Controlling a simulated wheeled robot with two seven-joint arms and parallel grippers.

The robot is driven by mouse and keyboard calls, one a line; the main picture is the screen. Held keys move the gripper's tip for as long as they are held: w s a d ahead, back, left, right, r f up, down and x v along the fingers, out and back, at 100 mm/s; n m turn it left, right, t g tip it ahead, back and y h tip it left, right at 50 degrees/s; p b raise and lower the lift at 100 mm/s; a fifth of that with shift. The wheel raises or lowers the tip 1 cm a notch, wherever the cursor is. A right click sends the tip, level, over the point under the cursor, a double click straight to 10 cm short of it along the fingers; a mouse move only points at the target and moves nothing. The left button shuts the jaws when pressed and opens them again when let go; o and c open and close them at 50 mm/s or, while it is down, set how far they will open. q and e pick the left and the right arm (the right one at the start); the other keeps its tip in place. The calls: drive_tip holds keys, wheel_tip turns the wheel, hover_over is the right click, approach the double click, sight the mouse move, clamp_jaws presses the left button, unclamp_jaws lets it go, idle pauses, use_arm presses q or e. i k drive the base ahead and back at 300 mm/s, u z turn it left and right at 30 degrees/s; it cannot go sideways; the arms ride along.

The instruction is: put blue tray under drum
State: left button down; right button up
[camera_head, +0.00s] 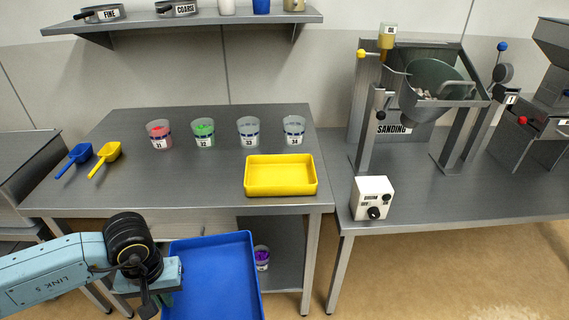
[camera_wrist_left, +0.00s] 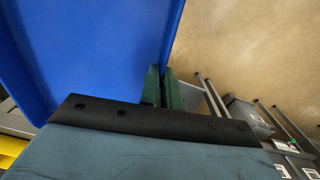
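The blue tray (camera_head: 213,280) is at the bottom of the head view, in front of the table and clear of its top. My left gripper (camera_head: 172,276) is at the tray's left edge. In the left wrist view the green fingers (camera_wrist_left: 161,86) close on the rim of the tray (camera_wrist_left: 85,60), one on each side. The drum (camera_head: 437,80) is the grey-green bowl in the SANDING machine at the right, above the right-hand table. My right gripper is not in view.
A yellow tray (camera_head: 281,190) and several labelled cups stand on the left table (camera_head: 225,180). A white control box (camera_head: 372,198) sits at the front of the right table (camera_head: 480,195). The machine's legs (camera_head: 365,140) flank the space below the drum.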

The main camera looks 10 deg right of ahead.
sight(414, 183)
drive_tip(key=z, duration=2.6)
drive_tip(key=i, duration=2.9)
drive_tip(key=u, duration=2.6)
